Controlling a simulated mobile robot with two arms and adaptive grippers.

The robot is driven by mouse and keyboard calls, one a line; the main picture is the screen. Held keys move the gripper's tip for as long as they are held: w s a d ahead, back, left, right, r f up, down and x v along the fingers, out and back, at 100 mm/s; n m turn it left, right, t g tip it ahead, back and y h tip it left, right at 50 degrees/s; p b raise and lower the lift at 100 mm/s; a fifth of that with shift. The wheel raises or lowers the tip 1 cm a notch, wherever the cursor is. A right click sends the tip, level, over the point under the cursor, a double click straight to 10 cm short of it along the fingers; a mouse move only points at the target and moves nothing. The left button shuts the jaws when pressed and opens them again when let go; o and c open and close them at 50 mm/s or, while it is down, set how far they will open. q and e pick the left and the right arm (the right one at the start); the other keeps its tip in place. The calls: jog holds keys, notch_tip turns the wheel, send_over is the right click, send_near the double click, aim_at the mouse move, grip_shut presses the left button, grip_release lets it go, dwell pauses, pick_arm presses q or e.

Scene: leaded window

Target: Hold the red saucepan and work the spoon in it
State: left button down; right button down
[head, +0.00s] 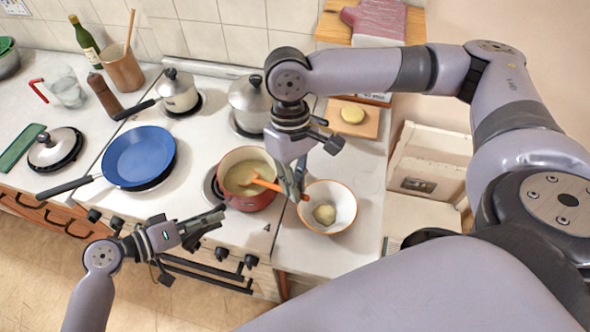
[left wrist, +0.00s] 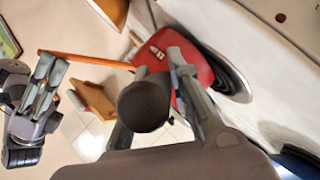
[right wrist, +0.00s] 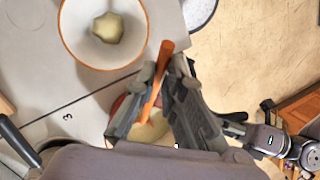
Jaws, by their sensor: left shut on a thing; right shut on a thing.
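The red saucepan (head: 241,203) sits at the front of the white stove with pale yellowish contents; its red side shows in the left wrist view (left wrist: 197,73). My left gripper (head: 218,216) is shut on the pan's dark handle (left wrist: 145,105), at the pan's front left. The orange spoon (head: 266,184) leans in the pan with its head in the contents and its handle slanting out to the right. My right gripper (head: 297,190) is shut on the spoon handle (right wrist: 161,68) beside the pan's right rim. The pan's underside is hidden.
A white bowl (head: 340,198) with an orange rim and a pale lump stands close right of the pan. A blue frying pan (head: 140,155) is to the left. Lidded pots (head: 178,95) (head: 246,100) stand behind. A board (head: 365,122) lies at the back right.

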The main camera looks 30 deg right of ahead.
jog(key=shift+w+a, duration=0.25)
jog(key=shift+w, duration=0.65)
jog(key=shift+w+a, duration=0.25)
jog(key=shift+w, duration=0.6)
dwell(1.1)
jog(key=shift+s, duration=0.25)
jog(key=shift+r, duration=0.35)
notch_tip(320, 180, up, 11)
jog(key=shift+s, duration=0.15)
dwell(1.3)
jog(key=shift+d+f, duration=0.1)
jog(key=shift+d, duration=0.05)
